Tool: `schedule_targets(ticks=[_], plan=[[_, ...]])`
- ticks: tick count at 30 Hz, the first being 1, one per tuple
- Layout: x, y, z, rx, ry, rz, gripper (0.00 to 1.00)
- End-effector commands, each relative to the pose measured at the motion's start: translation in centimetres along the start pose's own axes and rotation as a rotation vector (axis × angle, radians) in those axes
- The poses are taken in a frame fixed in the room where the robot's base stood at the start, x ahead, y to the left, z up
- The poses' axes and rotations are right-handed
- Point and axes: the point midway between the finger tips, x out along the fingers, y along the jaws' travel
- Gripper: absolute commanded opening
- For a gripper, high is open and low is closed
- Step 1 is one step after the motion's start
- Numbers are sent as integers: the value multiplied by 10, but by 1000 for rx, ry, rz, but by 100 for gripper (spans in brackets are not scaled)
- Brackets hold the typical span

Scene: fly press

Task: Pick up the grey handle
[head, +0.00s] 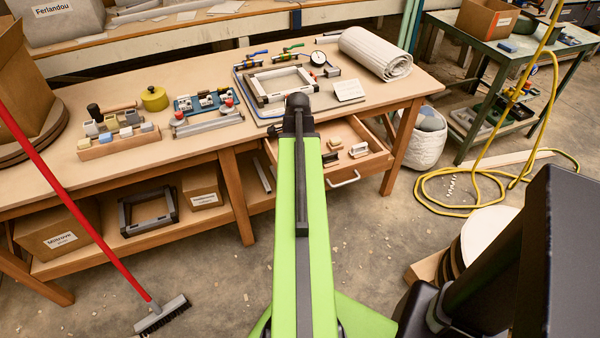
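The open drawer (377,165) under the workbench holds several small parts. Among them are a grey, handle-like piece (330,158) at its left and a paler piece (358,151) near its middle. I cannot tell for sure which one is the grey handle. My green arm (303,230) reaches up the middle of the view and covers the drawer's left part. Its dark end (298,112), with my gripper, lies in front of the bench edge in the picture. No fingers can be made out, nor anything held.
The workbench (150,165) carries a metal frame (283,84), a rolled mat (376,53), a yellow pot (154,98) and tool racks. A red broom (75,205) leans at the left. A yellow hose (468,178) lies at the right.

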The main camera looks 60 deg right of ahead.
Motion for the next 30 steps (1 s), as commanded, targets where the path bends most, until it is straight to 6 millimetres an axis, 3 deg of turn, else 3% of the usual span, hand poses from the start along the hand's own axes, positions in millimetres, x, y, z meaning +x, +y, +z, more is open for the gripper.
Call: schedule_targets(ticks=[5, 15, 25, 30], plan=[[-2, 0, 0, 0, 0, 0, 44], [-2, 0, 0, 0, 0, 0, 0], [-2, 0, 0, 0, 0, 0, 0], [-12, 0, 0, 0, 0, 0, 0]])
